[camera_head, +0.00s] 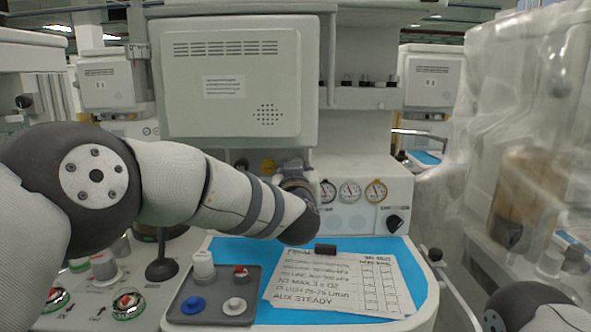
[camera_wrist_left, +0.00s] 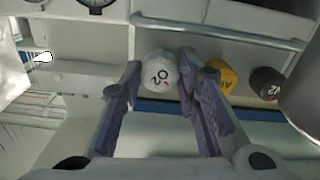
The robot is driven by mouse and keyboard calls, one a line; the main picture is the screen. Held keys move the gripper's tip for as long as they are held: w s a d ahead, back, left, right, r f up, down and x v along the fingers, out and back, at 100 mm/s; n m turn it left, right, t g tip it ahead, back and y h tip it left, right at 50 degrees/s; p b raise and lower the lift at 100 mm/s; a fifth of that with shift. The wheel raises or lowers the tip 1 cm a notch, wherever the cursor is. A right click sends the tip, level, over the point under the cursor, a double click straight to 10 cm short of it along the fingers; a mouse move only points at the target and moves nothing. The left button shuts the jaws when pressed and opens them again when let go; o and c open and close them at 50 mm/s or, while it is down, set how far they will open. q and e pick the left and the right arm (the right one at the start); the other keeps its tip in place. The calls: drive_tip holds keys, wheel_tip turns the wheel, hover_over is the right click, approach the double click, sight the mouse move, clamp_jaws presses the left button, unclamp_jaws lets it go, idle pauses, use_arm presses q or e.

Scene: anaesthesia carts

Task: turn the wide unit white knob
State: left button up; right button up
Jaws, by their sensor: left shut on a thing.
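The white knob (camera_wrist_left: 160,72), marked O2, sits on the wide unit's front panel in the left wrist view. My left gripper (camera_wrist_left: 160,80) has one finger on each side of it and is shut on it. In the head view my left arm reaches across to the panel and hides the white knob and the fingertips. A yellow knob (camera_wrist_left: 220,76) and a dark knob (camera_wrist_left: 265,83) sit in a row beside the white one. My right gripper is out of view; only part of my right arm shows at the lower right.
The wide unit's panel carries several round gauges (camera_head: 349,191) and a black knob (camera_head: 394,223). Below, a paper checklist (camera_head: 340,283) and a grey tray (camera_head: 215,313) with small knobs lie on a blue mat (camera_head: 408,262). A plastic-covered unit (camera_head: 530,130) stands at the right.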

use_arm(q)
drive_tip(key=shift+r+m+b, duration=0.2)
drive_tip(key=shift+m+b, duration=2)
drive_tip(key=shift+m, duration=15.6)
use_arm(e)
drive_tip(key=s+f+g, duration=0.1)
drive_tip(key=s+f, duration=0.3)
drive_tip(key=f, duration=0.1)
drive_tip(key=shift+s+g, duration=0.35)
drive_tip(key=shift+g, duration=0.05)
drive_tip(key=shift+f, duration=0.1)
use_arm(q)
drive_tip(key=shift+r, duration=0.1)
drive_tip(key=o, duration=1.2)
drive_tip(key=shift+c, duration=0.2)
